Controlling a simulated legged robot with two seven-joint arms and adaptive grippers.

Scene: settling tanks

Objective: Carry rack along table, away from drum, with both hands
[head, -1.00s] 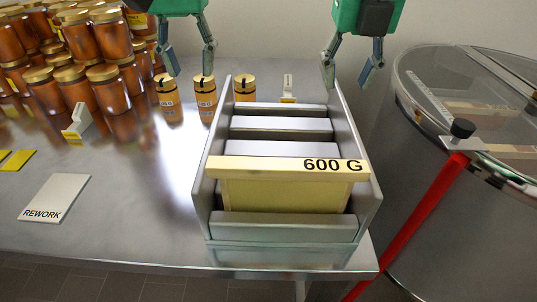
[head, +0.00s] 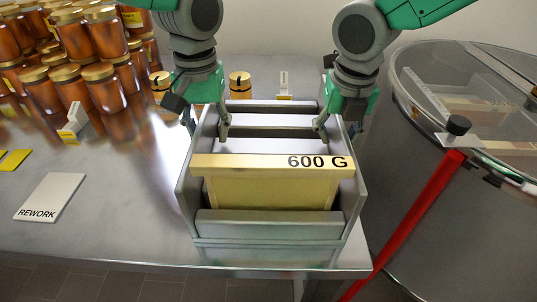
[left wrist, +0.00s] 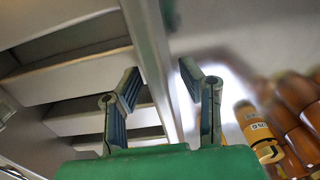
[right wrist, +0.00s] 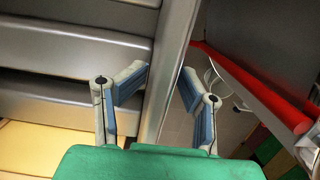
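The rack (head: 184,190) is a grey open-topped metal box near the table's right end. It holds a pale yellow frame (head: 268,190) marked 600 G and several grey crossbars. The drum (head: 430,240) is a big steel vessel with a clear lid, right of the table. My left gripper (head: 207,129) is open, its fingers on either side of the rack's left wall (left wrist: 146,30). My right gripper (head: 338,131) is open, its fingers straddling the right wall (right wrist: 170,60). In both wrist views gaps show between fingertips and wall, so neither is clamped.
Amber jars with gold lids (head: 75,90) crowd the table's back left. Small labelled jars (head: 240,86) stand behind the rack. A REWORK plate (head: 50,197) and a yellow card (head: 14,160) lie at left. A red bar (head: 410,220) slants beside the drum.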

